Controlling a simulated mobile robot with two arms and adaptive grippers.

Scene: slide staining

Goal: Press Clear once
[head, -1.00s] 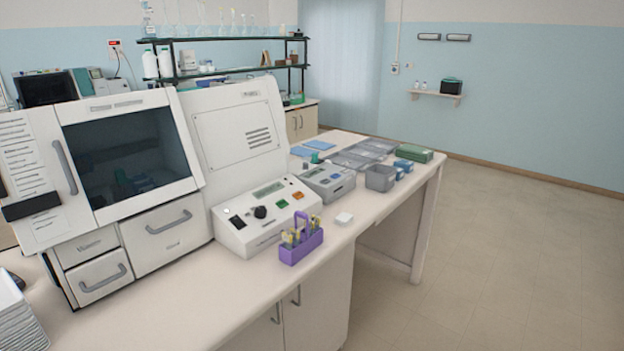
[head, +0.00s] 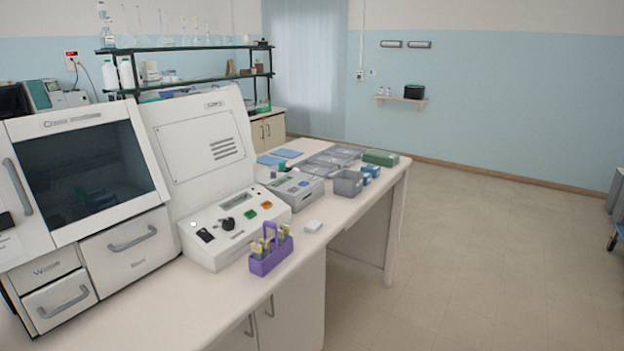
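A white control unit (head: 215,245) of the slide staining machine stands on the bench, left of the middle. Its sloped top has a small display (head: 237,198), a black knob (head: 228,223), a black switch (head: 205,235), a green button (head: 250,214) and an orange button (head: 266,205). A smaller grey device (head: 300,194) with a display sits behind it to the right. Labels are too small to read, so I cannot tell which button is Clear. Neither of my grippers is in view.
A purple rack (head: 270,262) with yellow-topped tubes stands close in front of the control unit. Grey trays (head: 348,184) and a green box (head: 381,158) are farther back.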

